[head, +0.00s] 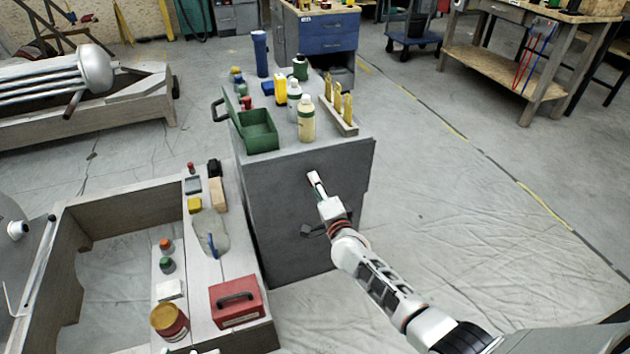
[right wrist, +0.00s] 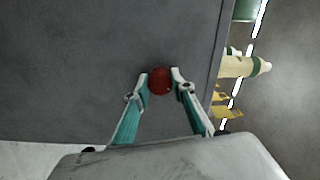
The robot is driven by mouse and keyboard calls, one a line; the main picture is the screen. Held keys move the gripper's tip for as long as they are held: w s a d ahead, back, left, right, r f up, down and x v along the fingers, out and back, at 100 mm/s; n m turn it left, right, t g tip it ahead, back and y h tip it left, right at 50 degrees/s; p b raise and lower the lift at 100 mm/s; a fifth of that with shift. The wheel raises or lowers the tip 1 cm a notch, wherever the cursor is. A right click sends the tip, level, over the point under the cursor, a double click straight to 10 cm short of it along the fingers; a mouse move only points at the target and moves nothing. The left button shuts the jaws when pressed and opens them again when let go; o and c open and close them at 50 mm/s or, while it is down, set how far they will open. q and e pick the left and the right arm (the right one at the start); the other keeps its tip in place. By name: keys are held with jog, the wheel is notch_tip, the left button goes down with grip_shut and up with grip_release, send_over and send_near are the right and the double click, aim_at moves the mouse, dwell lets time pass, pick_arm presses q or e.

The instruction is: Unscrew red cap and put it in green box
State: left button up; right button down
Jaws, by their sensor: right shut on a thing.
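The red cap (right wrist: 160,81) is pinched between the fingertips of my right gripper (right wrist: 159,78) in the right wrist view. No bottle shows attached to it. In the head view my right gripper (head: 314,181) is in front of the near face of the grey cabinet, below its top edge; the cap is mostly hidden there. The open green box (head: 262,137) stands at the near left corner of the cabinet top, up and left of the gripper. Its inside is only partly visible.
On the grey cabinet (head: 290,215), a cream bottle (head: 307,120) stands right of the green box. A wooden rack with yellow pieces (head: 345,122) stands at the right edge. A red toolbox (head: 236,303) sits on the lower bench at left. Floor to the right is clear.

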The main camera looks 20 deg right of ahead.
jog(key=n, duration=0.5)
jog(key=shift+w+r+n+p, duration=0.1)
jog(key=shift+r+n+p, duration=0.15)
jog(key=shift+n+p, duration=0.05)
jog(key=c, duration=2.6)
grip_release()
jog(key=shift+f+n, duration=0.1)
jog(key=shift+n, duration=0.2)
grip_shut()
pick_arm(q)
jog(key=shift+w+r, duration=0.2)
jog(key=shift+r, duration=0.5)
jog(key=shift+w+r, duration=0.2)
jog(key=shift+r, duration=0.5)
pick_arm(e)
jog(key=shift+s, duration=0.5)
pick_arm(q)
jog(key=shift+w+r+t+p, duration=0.2)
jog(key=shift+r+t+p, duration=0.2)
jog(key=shift+r+p, duration=0.2)
pick_arm(e)
jog(key=shift+s, duration=0.6)
pick_arm(q)
jog(key=shift+w+r, duration=0.1)
jog(key=shift+r, duration=0.25)
pick_arm(e)
jog(key=shift+s, duration=0.35)
